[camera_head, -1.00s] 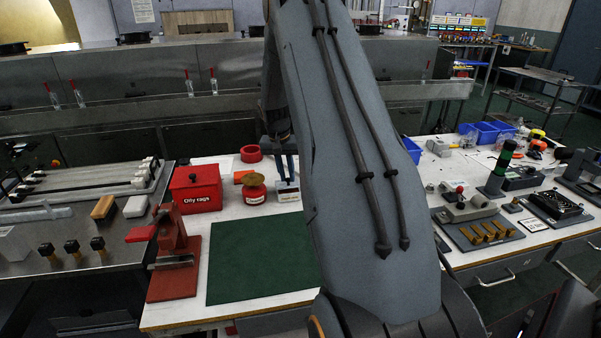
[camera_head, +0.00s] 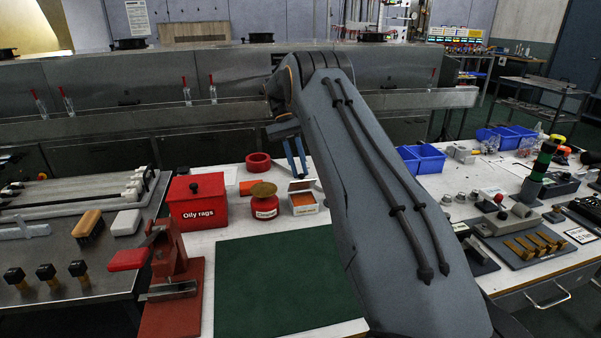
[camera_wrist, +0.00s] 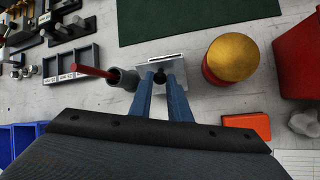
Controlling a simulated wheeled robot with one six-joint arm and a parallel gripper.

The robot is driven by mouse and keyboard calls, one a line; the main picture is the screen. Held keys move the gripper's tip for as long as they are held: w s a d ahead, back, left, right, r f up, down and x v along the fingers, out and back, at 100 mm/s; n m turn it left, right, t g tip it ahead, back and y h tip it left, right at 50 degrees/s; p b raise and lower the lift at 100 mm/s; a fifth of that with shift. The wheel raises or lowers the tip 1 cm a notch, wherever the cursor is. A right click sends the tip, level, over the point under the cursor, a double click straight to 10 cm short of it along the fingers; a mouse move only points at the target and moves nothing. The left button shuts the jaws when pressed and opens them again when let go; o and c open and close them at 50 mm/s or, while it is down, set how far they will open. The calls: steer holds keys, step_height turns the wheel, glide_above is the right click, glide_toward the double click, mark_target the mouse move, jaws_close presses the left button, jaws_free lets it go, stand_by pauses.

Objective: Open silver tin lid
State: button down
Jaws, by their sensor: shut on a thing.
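The silver tin (camera_head: 304,208) stands on the white bench behind the green mat, just right of a red tin with a brown lid. Its top looks open, with an orange-brown inside. My gripper (camera_head: 298,177) is above it, blue fingers pointing down. A thin lid (camera_head: 302,185) appears just under the fingertips, apart from the tin's rim. In the wrist view my gripper (camera_wrist: 160,80) is shut on the dark knob of the silver lid (camera_wrist: 178,72). The lid hides most of the tin below it.
The red tin (camera_head: 264,211), orange box (camera_head: 249,187), red ring (camera_head: 258,162) and Oily rags box (camera_head: 197,205) stand to the left. A grey cup with a red rod (camera_wrist: 95,71) is close beside the lid. The green mat (camera_head: 270,285) is clear.

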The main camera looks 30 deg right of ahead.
mark_target(299, 189)
steer(key=shift+w, duration=0.2)
stand_by(0.4)
steer(key=c, duration=1.7)
jaws_free()
steer(key=shift+d+f, duration=0.1)
steer(key=shift+o, duration=0.2)
step_height(299, 189, up, 10)
steer(key=p, duration=0.3)
steer(key=shift+p, duration=0.3)
